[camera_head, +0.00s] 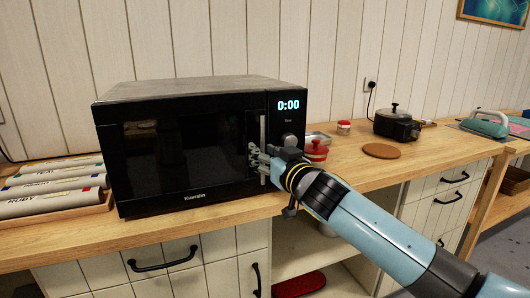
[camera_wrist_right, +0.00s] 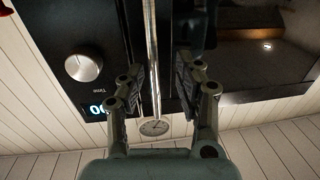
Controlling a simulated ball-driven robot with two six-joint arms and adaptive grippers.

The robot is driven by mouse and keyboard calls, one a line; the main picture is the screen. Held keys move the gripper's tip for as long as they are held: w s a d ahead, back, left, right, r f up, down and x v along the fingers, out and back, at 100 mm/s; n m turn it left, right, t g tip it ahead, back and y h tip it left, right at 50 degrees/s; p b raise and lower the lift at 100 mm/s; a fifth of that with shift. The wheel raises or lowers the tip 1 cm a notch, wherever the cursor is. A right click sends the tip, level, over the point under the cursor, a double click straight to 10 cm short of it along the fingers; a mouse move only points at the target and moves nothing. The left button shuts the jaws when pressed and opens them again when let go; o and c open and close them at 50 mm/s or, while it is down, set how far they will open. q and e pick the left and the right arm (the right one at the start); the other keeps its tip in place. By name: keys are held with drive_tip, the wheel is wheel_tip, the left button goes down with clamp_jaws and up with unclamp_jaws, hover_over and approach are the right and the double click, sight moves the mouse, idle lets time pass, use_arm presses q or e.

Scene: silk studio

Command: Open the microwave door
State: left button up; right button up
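The black microwave (camera_head: 190,87) stands on the wooden counter, its display reading 0:00. Its door (camera_head: 180,150) looks shut, flush with the control panel. The upright silver handle (camera_head: 263,128) is on the door's right side, left of the round dial (camera_head: 290,140). My right gripper (camera_head: 255,155) is at the lower part of the handle. In the right wrist view, the handle (camera_wrist_right: 151,40) passes between the two spread fingers of my right gripper (camera_wrist_right: 159,65). A gap shows on each side, so the fingers are not closed on it. My left gripper is not in view.
Rolled fabrics (camera_head: 50,190) lie in a wooden tray left of the microwave. A red lidded pot (camera_head: 315,151) is close to the right of my gripper. A brown round mat (camera_head: 381,151) and a black cooker (camera_head: 396,122) are farther right. Drawers with black handles (camera_head: 162,259) are below the counter.

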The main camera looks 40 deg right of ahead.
drive_tip(key=c, duration=0.3)
drive_tip(key=shift+s+d, duration=0.1)
drive_tip(key=shift+d, duration=0.15)
clamp_jaws()
drive_tip(key=shift+s+a+f, duration=0.1)
drive_tip(key=shift+s+a, duration=0.1)
drive_tip(key=shift+s, duration=0.1)
